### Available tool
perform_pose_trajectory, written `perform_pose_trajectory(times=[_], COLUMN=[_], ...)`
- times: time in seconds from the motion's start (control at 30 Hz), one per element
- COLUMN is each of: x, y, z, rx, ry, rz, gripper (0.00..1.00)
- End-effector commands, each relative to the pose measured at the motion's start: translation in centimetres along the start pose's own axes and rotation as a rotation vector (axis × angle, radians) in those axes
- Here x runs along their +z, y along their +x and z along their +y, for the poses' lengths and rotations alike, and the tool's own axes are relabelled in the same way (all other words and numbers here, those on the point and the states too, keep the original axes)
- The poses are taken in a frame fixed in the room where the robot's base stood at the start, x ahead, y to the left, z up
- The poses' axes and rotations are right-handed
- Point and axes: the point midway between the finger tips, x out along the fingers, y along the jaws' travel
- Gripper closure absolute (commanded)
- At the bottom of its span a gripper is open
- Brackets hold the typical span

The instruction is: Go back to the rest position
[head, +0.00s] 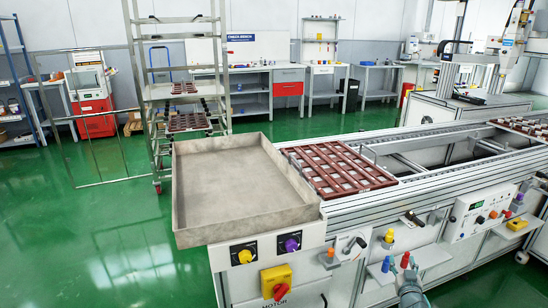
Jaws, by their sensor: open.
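My gripper (409,273) shows small at the bottom edge, right of centre, in the head view. It is open, and I see nothing held in it. It is in front of the conveyor's side, close to a small shelf (376,274) with a blue item (386,264) on it. The rest of my arm is cut off by the frame.
A brown slatted tray (338,168) lies on the conveyor (420,182). A shallow empty grey tray (245,137) stands at its left end. Knobs and a control box (480,211) line the conveyor's front. A rack (185,90) stands behind. The green floor at left is clear.

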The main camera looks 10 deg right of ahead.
Motion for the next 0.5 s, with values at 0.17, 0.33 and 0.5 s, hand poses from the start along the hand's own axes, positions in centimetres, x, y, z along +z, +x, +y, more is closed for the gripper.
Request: perform_pose_trajectory(times=[0.17,0.33,0.5], x=[4.4,13.0,22.1], y=[-1.0,-4.5,-10.4], z=[4.6,5.5,1.2], rx=[0.212,0.353,0.353], ry=[-0.045,-0.048,-0.050], rz=[-0.201,-0.536,-0.927], gripper=[0.46,0.46,0.46])
